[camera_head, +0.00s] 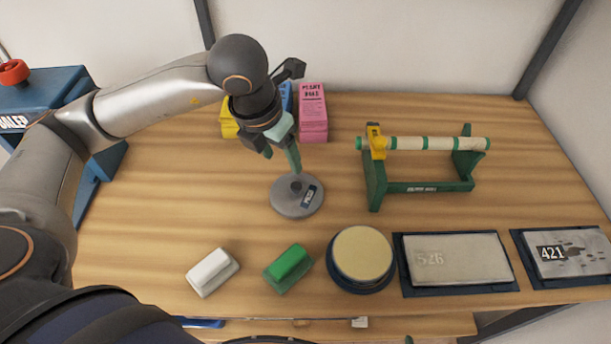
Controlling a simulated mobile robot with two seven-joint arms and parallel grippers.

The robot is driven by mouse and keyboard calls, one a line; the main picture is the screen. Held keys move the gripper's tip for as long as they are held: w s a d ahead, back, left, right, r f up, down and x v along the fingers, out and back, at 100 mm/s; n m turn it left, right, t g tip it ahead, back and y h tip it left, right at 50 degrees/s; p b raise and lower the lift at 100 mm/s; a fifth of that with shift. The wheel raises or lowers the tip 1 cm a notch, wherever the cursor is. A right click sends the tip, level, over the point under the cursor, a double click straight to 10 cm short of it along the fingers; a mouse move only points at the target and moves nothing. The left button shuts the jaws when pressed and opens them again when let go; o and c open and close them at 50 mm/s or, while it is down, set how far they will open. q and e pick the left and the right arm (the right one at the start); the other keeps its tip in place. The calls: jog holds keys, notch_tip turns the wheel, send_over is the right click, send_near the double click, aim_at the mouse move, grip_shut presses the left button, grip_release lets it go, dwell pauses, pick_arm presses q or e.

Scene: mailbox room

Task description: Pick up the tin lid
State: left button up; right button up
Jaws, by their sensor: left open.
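A round grey disc with a dark label and a small dark spot near its middle, which looks like the tin lid (284,204), lies on the wooden table. My left gripper (291,163) points down over the disc's far side, its teal finger ending close to the dark spot. It is open, and I cannot tell whether a fingertip touches the disc. The gripper hides part of the disc's far edge. My right gripper is not in view.
Yellow, blue and pink boxes (313,113) stand behind the gripper. A green stand with a striped rod (425,143) is at right. A white block (212,272), green block (288,268), cream round pad (362,254) and plates (457,259) line the front. Table (160,185) left is clear.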

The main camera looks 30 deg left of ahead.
pick_arm(q)
send_over(296, 185)
jog(key=s, duration=0.3)
jog(key=x, duration=0.4)
jog(key=s+x, duration=0.1)
jog(key=x, duration=0.1)
jog(key=shift+s+a+f, duration=0.1)
jog(key=shift+a+f, duration=0.15)
jog(key=shift+a, duration=0.1)
jog(key=x, duration=0.2)
jog(key=p+x, duration=0.1)
jog(key=x, duration=0.2)
jog(key=shift+w+d+f, duration=0.15)
jog(key=shift+w+f, duration=0.1)
jog(key=shift+w, duration=0.25)
grip_shut()
